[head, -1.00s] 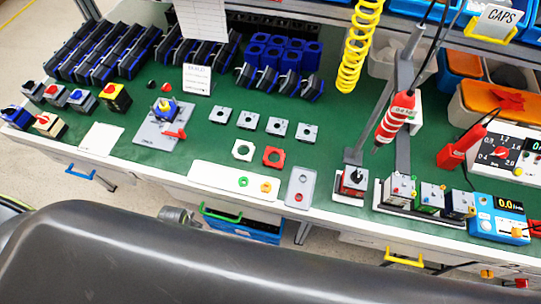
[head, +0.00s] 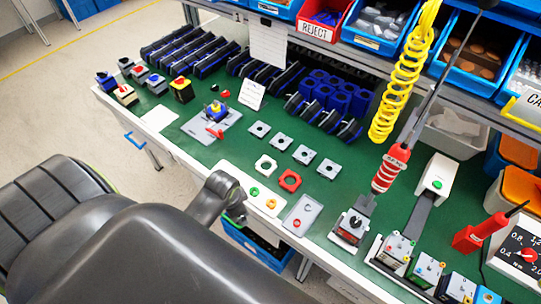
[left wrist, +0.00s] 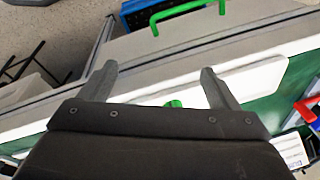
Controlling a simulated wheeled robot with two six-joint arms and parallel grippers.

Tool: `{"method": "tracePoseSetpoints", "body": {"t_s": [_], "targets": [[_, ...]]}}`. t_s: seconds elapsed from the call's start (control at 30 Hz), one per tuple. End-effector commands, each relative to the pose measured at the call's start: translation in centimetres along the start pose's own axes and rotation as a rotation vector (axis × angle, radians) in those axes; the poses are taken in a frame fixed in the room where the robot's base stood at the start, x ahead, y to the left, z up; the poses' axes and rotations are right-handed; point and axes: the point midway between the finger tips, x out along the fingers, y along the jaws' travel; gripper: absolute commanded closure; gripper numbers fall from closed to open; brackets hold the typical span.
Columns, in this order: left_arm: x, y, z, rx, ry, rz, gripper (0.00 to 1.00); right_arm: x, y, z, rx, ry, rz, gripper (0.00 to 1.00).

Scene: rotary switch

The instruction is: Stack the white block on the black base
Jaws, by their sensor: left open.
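A white square block with a round hole (head: 265,165) lies flat on the green bench in the head view, left of a similar red one. I cannot tell for certain which part is the black base; a dark switch block (head: 352,222) stands on a small stand near the front edge. My left gripper (left wrist: 157,73) is open in the left wrist view, with nothing held between its fingers. A white strip (left wrist: 245,85) shows beyond it, and a green ring (left wrist: 173,103) is partly hidden by the gripper body. My right gripper is not in view.
A red square block (head: 289,181) lies beside the white one, and several grey plates (head: 304,154) lie behind. A red hanging tool (head: 388,170) and yellow coiled hose (head: 390,105) hang at right. A grey fixture (head: 205,128) stands left. Green bench between them is partly clear.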

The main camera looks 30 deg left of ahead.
Motion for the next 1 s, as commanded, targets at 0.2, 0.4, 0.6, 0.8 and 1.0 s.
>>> {"method": "tracePoseSetpoints", "body": {"t_s": [0.2, 0.4, 0.6, 0.8, 1.0], "targets": [[-0.3, -1.0, -1.7, 0.091, -0.008, 0.013, 0.16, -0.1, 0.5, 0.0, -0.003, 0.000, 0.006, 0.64], [-0.9, -2.2, -4.0, 0.220, -0.016, 0.033, 0.16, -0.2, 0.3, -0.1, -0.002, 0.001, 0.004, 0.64], [-2.6, -4.4, -7.8, 0.437, -0.027, 0.068, 0.16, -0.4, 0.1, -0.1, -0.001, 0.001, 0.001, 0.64], [-6.9, -8.0, -13.7, 0.795, -0.040, 0.129, 0.16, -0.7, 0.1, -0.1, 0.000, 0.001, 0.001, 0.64], [-11.4, -10.5, -17.7, 1.082, -0.038, 0.189, 0.16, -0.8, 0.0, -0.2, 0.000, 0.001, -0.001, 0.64]]}}
